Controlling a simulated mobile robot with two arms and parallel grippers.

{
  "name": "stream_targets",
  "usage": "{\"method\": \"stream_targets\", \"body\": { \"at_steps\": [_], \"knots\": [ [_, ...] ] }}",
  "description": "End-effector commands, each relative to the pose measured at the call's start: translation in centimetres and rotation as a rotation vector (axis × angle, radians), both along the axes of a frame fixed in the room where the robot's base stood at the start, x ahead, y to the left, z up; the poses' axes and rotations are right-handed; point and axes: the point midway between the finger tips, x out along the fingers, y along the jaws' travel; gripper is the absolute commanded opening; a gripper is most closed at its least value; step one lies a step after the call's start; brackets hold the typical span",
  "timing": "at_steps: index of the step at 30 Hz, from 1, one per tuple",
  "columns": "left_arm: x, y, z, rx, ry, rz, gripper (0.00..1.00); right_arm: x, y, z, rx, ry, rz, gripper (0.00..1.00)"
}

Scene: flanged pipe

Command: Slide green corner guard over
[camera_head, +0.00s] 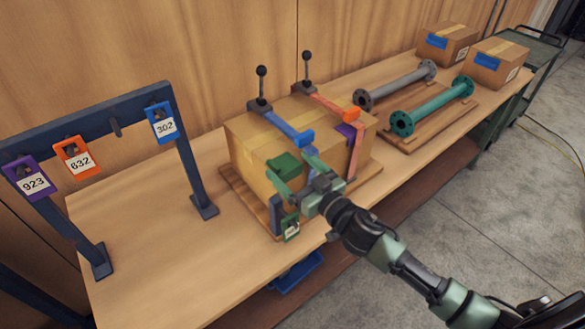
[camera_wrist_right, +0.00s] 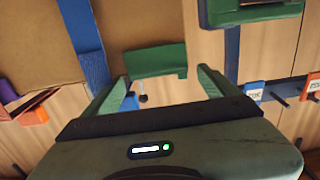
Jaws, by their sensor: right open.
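The green corner guard (camera_head: 284,165) sits on the top near edge of the strapped cardboard box (camera_head: 252,143). It also shows in the right wrist view (camera_wrist_right: 155,62), ahead of my fingers. My right gripper (camera_head: 296,172) is open in front of the box. In the wrist view my fingers (camera_wrist_right: 160,88) stand apart, with the guard roughly between and beyond them; I cannot tell whether they touch it. A blue strap (camera_head: 283,124) runs over the box beside the guard, and also shows in the wrist view (camera_wrist_right: 85,40). My left gripper is not in view.
An orange strap (camera_head: 328,101) crosses the box, with a purple guard (camera_head: 347,131) near it. A green tagged lock (camera_head: 291,229) hangs low in front. A blue rack (camera_head: 110,113) holds tagged locks at left. Flanged pipes (camera_head: 432,106) lie at right. The front-left bench is clear.

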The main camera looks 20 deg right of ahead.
Motion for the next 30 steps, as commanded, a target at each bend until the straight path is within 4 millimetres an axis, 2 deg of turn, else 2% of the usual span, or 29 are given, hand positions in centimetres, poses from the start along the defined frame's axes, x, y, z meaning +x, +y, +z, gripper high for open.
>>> {"method": "stream_targets", "body": {
  "at_steps": [8,11,21,30],
  "knots": [
    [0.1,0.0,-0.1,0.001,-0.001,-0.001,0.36,-0.3,-0.1,-0.1,0.0,0.001,0.0,0.88],
    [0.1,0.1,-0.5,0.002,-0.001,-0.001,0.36,-1.3,-0.5,-0.3,0.0,0.002,0.0,0.88],
    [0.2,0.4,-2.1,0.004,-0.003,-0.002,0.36,-6.4,-2.3,-0.3,0.0,0.002,0.0,0.88],
    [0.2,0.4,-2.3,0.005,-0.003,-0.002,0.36,-7.4,-2.7,0.0,-0.001,0.0,0.0,0.88]
  ]
}}
